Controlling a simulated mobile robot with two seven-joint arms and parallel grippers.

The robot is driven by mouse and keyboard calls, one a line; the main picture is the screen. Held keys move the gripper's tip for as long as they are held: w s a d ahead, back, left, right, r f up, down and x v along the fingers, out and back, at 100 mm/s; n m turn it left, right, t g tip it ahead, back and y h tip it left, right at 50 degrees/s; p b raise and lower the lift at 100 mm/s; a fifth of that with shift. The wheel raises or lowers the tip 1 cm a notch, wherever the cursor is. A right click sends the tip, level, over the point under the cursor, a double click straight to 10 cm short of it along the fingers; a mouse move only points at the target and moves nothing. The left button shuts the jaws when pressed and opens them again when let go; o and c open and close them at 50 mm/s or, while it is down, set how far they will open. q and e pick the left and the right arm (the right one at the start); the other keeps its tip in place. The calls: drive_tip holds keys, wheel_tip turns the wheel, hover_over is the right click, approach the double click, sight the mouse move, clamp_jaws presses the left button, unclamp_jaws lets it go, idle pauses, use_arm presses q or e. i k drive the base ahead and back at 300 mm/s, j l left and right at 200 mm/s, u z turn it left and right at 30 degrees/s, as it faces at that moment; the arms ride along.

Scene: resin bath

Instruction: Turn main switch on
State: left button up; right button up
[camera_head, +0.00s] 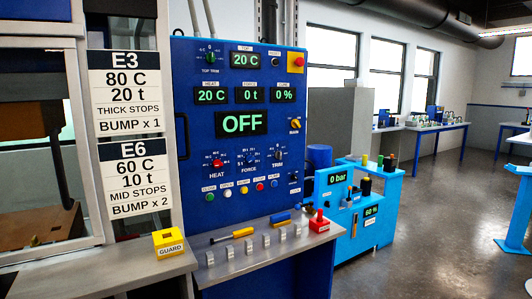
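A blue control panel (183,100) stands in the middle of the view. At its top right corner is a red rotary knob on a yellow plate (296,62), which looks like the main switch; its lettering is too small to read. The large display (242,123) reads OFF in green. Smaller displays read 20 C, 20 C, 0 t and 0 %. A yellow-orange knob (295,124) sits lower on the right side. Neither of my grippers is in view.
A steel ledge (225,268) below the panel holds a yellow-handled tool (243,232), several small metal blocks and a red-knobbed control (319,220). A yellow GUARD box (168,242) is at left. A light-blue unit (375,215) stands at right; open floor lies beyond.

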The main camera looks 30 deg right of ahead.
sight(295, 123)
drive_tip(key=i+l, duration=0.15)
drive_tip(key=l, duration=0.2)
drive_tip(key=i+l, duration=0.2)
drive_tip(key=l, duration=0.2)
drive_tip(key=i+l, duration=0.15)
drive_tip(key=l, duration=0.2)
drive_tip(key=i+l, duration=0.15)
drive_tip(key=l, duration=0.25)
